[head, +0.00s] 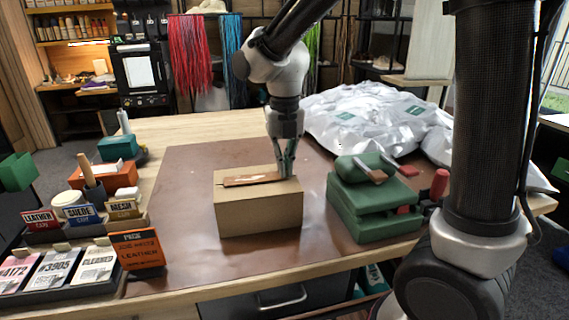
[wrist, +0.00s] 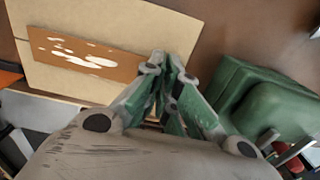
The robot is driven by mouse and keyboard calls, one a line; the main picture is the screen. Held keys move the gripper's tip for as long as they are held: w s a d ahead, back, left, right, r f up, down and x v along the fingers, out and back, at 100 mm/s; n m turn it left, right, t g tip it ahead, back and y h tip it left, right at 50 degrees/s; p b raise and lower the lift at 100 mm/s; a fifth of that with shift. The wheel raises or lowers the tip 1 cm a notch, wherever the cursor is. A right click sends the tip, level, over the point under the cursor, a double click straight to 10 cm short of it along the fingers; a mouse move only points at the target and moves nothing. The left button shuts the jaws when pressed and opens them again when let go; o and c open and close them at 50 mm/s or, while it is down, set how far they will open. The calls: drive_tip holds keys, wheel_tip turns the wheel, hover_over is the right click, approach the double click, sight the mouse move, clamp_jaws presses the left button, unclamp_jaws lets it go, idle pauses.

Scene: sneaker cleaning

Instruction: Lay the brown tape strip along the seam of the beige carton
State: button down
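The beige carton (head: 258,213) stands closed on the brown mat in the middle of the table; its top also shows in the wrist view (wrist: 100,20). The brown tape strip (head: 250,180) lies lengthwise over the carton's top, with pale glossy patches on it in the wrist view (wrist: 85,57). I cannot tell whether it touches the top along its whole length. My gripper (head: 287,173) is at the strip's right end, pointing down, its green fingertips together on that end in the wrist view (wrist: 165,62).
A green stepped stand (head: 372,210) with tools is close to the carton's right. White wrapped bags (head: 375,120) lie behind it. Labelled trays (head: 60,275) and an orange card (head: 136,250) are at the left. The mat (head: 180,215) left of the carton is clear.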

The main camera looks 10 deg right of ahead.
drive_tip(key=shift+f, duration=0.1)
drive_tip(key=c, duration=1.6)
unclamp_jaws()
drive_tip(key=shift+o, duration=0.2)
wheel_tip(320, 180, up, 12)
drive_tip(key=s+d+f+m+t, duration=0.1)
drive_tip(key=s+d+m, duration=0.8)
drive_tip(key=m, duration=0.9)
drive_tip(key=s+d+f+m+t, duration=0.2)
drive_tip(key=s+d+m, duration=0.7)
drive_tip(key=m, duration=0.8)
drive_tip(key=d+t, duration=0.1)
drive_tip(key=d, duration=0.1)
drive_tip(key=shift+s+d+f+m, duration=0.15)
drive_tip(key=shift+d+f+m, duration=0.15)
drive_tip(key=shift+m, duration=0.1)
